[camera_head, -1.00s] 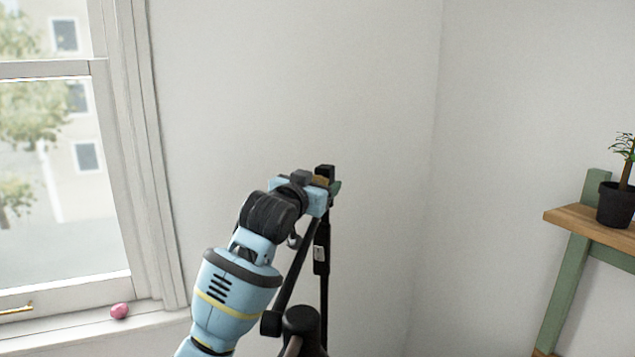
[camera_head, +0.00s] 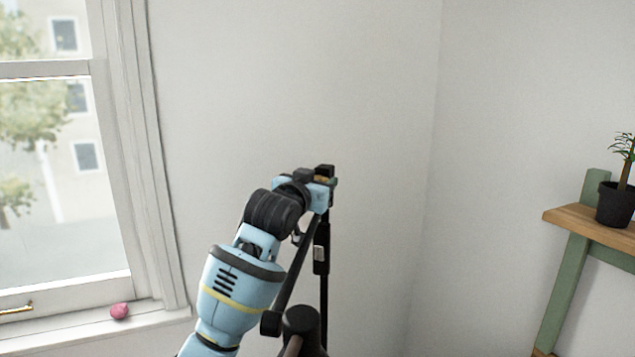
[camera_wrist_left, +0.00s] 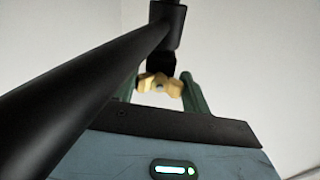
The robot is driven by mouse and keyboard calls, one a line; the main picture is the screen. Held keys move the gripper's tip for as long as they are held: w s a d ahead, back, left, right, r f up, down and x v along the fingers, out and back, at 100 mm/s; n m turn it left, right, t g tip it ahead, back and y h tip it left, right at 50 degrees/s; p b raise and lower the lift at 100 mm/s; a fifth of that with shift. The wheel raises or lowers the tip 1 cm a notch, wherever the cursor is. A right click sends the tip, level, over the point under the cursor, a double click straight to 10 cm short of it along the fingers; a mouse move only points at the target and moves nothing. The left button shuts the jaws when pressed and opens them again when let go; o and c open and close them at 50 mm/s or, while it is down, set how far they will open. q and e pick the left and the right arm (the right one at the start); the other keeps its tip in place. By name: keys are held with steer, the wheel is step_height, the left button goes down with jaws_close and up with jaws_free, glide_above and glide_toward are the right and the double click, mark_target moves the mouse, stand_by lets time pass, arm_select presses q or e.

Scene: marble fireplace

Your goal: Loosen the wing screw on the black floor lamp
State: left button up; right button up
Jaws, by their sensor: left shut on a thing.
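The black floor lamp (camera_head: 323,285) stands in front of the wall, with a thin upright pole and a slanting black arm (camera_head: 297,265). My left gripper (camera_head: 325,182) is at the joint on top of the pole. In the left wrist view the brass-coloured wing screw (camera_wrist_left: 160,86) sits at the lamp joint, between the green fingers of my left gripper (camera_wrist_left: 160,92), which is shut on it. The lamp's black arm crosses the left of that view. In the head view my gripper hides most of the screw. My right gripper is out of view.
A window with a white sill (camera_head: 75,333) is at the left, with a pink object (camera_head: 119,311) on the sill. A green and wooden shelf stand (camera_head: 575,228) with a potted plant (camera_head: 616,203) is at the right. The space between lamp and stand looks clear.

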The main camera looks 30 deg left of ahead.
arm_select(q)
steer(key=shift+o, duration=0.2)
steer(key=shift+n, duration=0.6)
steer(key=o, duration=1)
steer(key=shift+c, duration=0.2)
steer(key=shift+s, duration=0.1)
steer(key=s, duration=0.7)
steer(key=shift+s+d, duration=0.25)
steer(key=shift+s, duration=0.1)
